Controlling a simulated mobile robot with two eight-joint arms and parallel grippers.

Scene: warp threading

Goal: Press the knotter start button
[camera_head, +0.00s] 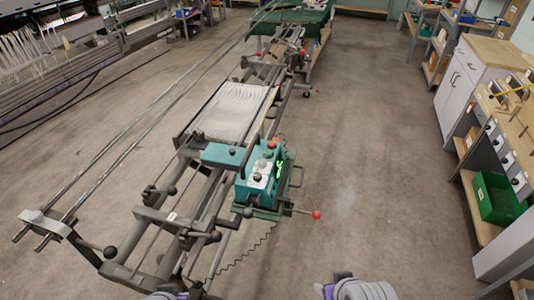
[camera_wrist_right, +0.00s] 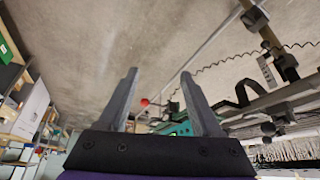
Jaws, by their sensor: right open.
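The teal knotter (camera_head: 258,190) sits on the long frame in the middle of the head view. Labels are too small to read. A lit green display faces right. My right gripper (camera_wrist_right: 158,73) is open and empty in the right wrist view, with part of the teal knotter (camera_wrist_right: 180,129) beyond its fingers. In the head view my right arm is at the bottom edge, apart from the knotter. My left gripper (camera_head: 168,295) is barely in view at the bottom edge.
A red-knobbed lever (camera_head: 316,214) sticks out right of the knotter. Frame rails and black knobs (camera_head: 110,252) lie to its left, and a coiled cable hangs below. Workbenches with a green bin (camera_head: 497,198) stand at the right. The floor between is clear.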

